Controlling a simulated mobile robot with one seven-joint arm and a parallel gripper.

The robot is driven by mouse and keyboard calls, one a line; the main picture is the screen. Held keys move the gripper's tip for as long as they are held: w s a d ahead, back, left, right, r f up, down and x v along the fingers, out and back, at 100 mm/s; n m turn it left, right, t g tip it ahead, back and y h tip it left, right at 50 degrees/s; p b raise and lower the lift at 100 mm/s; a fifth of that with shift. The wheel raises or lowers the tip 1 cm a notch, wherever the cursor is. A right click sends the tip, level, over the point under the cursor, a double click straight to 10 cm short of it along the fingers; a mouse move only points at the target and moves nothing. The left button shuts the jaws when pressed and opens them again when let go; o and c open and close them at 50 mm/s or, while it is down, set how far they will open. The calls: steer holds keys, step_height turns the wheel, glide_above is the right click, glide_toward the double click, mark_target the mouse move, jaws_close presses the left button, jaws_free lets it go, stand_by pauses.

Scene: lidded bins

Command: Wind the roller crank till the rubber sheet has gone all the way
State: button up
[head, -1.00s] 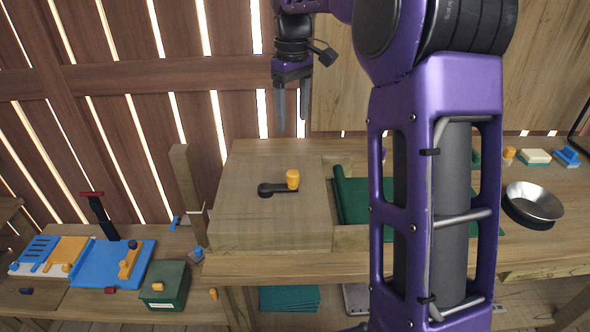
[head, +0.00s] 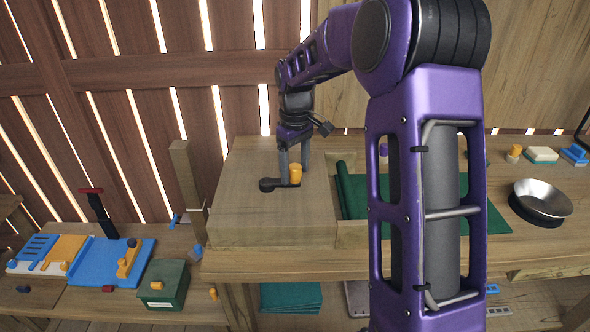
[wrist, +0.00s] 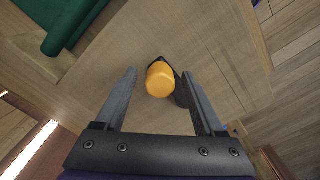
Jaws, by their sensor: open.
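The crank (head: 268,185) is a dark arm with an upright yellow knob (head: 295,173), on top of a wooden box (head: 250,222). Its arm points right from the pivot in the head view. My gripper (head: 293,180) is open and low over the box, its fingers at the knob. In the wrist view the knob (wrist: 160,80) stands between and slightly beyond the spread fingertips (wrist: 162,78), and I see no grip on it. The green rubber sheet (head: 350,190) lies in a recess right of the crank, rolled at its left edge. My arm hides part of it.
A wooden post (head: 186,180) stands left of the box. A metal bowl (head: 541,200) and small blocks sit on the bench at right. A lower bench at left holds a blue tray (head: 112,262) and a green box (head: 163,285). Folded green sheets (head: 290,297) lie below.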

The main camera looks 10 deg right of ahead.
jaws_close()
stand_by(0.4)
stand_by(1.1)
